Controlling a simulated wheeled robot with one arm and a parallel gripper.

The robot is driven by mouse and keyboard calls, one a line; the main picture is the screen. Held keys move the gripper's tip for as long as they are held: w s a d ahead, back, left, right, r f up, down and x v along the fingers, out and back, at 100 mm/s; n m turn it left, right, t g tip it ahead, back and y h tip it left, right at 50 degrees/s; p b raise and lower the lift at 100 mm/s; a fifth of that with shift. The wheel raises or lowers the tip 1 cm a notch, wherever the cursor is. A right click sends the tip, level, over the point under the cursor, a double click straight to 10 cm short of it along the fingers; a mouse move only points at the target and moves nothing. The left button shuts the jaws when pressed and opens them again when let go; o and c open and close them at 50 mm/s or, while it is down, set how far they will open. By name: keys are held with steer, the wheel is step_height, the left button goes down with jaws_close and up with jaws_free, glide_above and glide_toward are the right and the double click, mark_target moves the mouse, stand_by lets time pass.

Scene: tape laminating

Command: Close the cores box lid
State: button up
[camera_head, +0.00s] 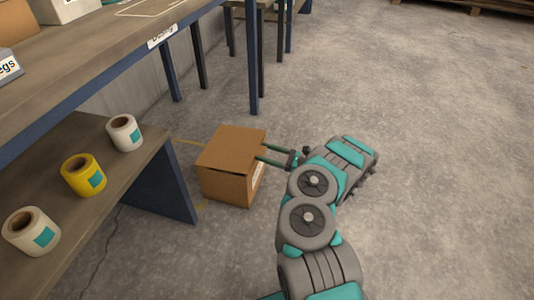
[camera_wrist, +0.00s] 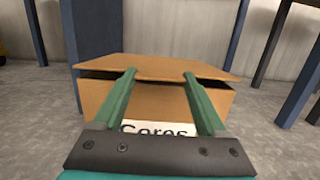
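The cores box (camera_head: 226,184) is a brown cardboard box on the concrete floor beside the low shelf. Its white label reading "Cores" (camera_wrist: 157,129) faces my gripper in the wrist view. The lid (camera_head: 234,147) lies over the top. In the wrist view the lid (camera_wrist: 152,67) sits slightly raised, with a dark gap under its edges at both sides. My gripper (camera_wrist: 160,74) is open, its two green fingers spread apart and empty, with the tips at the lid's near edge. In the head view my gripper (camera_head: 262,154) reaches the box's right side; contact is unclear.
Three tape rolls stand on the low shelf at left: white (camera_head: 124,133), yellow (camera_head: 83,175) and white (camera_head: 31,231). The floor to the right (camera_head: 440,160) is clear.

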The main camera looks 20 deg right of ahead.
steer(key=o, duration=0.4)
steer(key=shift+d, duration=0.1)
steer(key=v, duration=0.7)
steer(key=shift+s+d+p, duration=0.25)
steer(key=shift+p, duration=0.15)
